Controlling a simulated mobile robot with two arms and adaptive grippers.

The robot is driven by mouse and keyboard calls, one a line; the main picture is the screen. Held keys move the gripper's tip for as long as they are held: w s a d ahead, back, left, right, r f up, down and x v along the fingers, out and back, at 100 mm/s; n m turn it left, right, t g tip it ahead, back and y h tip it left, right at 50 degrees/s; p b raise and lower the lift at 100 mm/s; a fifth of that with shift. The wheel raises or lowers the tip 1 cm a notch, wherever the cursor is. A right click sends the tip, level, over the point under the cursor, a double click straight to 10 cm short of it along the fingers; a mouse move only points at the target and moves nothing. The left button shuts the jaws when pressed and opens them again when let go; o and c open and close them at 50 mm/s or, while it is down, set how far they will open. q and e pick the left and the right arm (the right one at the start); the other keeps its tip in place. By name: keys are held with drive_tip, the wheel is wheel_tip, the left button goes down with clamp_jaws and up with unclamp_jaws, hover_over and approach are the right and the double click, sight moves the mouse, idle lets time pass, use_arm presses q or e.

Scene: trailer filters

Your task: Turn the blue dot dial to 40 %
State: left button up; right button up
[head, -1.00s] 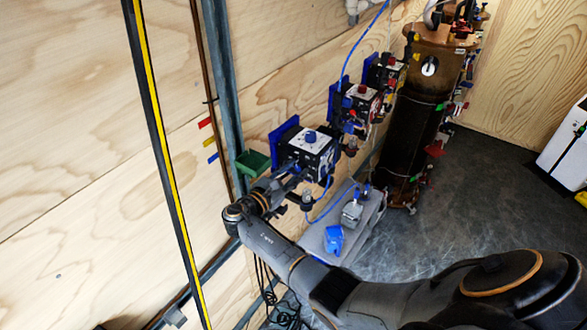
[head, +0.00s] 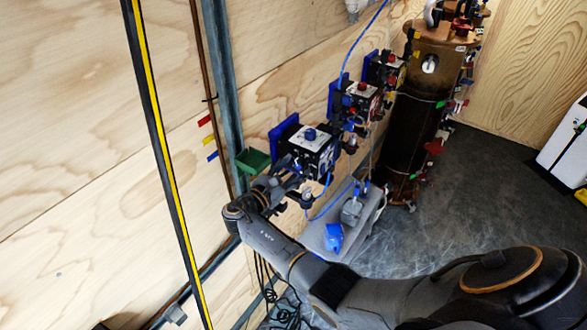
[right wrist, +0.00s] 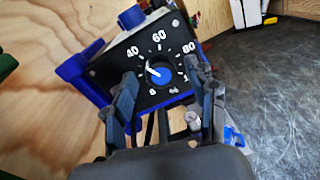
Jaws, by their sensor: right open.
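The blue dot dial (right wrist: 162,76) is a black knob with a blue centre on the black front panel of a box. Its white pointer aims up and left, at about the 40 mark. In the head view the box (head: 312,142) is on the plywood wall, with its dial face mostly turned away. My right gripper (right wrist: 165,72) is open, one finger left of the dial and one right. Whether the fingers touch the knob I cannot tell. In the head view it is at the box's lower left. My left gripper is not in view.
A blue knob (right wrist: 131,18) is on the box's top. A green bin (head: 253,161) is left of the box. More valve boxes (head: 360,98) and a brown cylinder (head: 412,110) stand beyond it. A blue hose (head: 357,45) runs along the wall.

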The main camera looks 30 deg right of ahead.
drive_tip(key=v, duration=1.2)
drive_tip(key=shift+f, duration=0.1)
drive_tip(key=s+f+m+g+y+b, duration=0.1)
drive_tip(key=s+f+y+b, duration=0.3)
drive_tip(key=f, duration=0.9)
drive_tip(key=s+f+y, duration=0.2)
drive_tip(key=s+f, duration=0.4)
drive_tip(key=f, duration=0.7)
drive_tip(key=s+f+m+g+y+b, duration=0.1)
drive_tip(key=s+f+y+b, duration=0.3)
drive_tip(key=f, duration=0.9)
drive_tip(key=s+f+m+g+y+b, duration=0.1)
drive_tip(key=s+f+m, duration=0.4)
drive_tip(key=s, duration=0.6)
drive_tip(key=s+a+f+m+g+y+b, duration=0.1)
drive_tip(key=s+f+m+y, duration=0.2)
drive_tip(key=s+f, duration=0.7)
drive_tip(key=s+f+m+y+b, duration=0.2)
drive_tip(key=s+f+m, duration=0.5)
drive_tip(key=s, duration=0.7)
drive_tip(key=shift+a+f+g+y, duration=0.25)
drive_tip(key=shift+a+g+y, duration=0.15)
